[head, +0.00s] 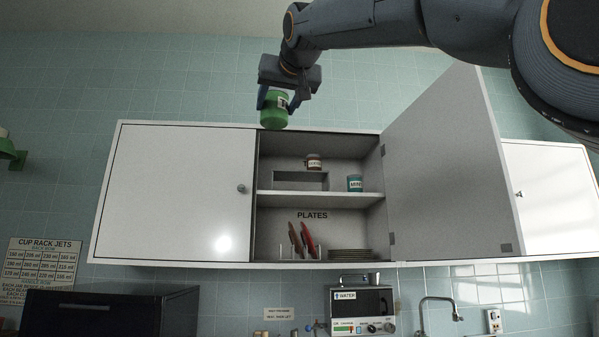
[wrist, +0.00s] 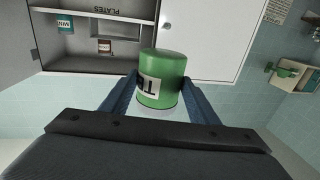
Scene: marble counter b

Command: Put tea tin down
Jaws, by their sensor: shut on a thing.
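The green tea tin (head: 273,112) is held in my gripper (head: 274,98), above the top edge of the wall cabinet in the head view. In the wrist view the tin (wrist: 162,72) sits between the two blue fingers of my gripper (wrist: 160,90), its white label with dark letters partly cut off from sight. My gripper is shut on the tin. The open cabinet's upper shelf (head: 350,197) holds a brown labelled tin (head: 313,161) and a teal tin marked MINT (head: 354,183).
The right cabinet door (head: 440,165) stands open toward me, beside the compartment. The left door (head: 175,190) is shut. Below the shelf are plates (head: 350,254) and upright red and brown items (head: 301,240). The upper shelf's left part has a grey recessed box (head: 300,181).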

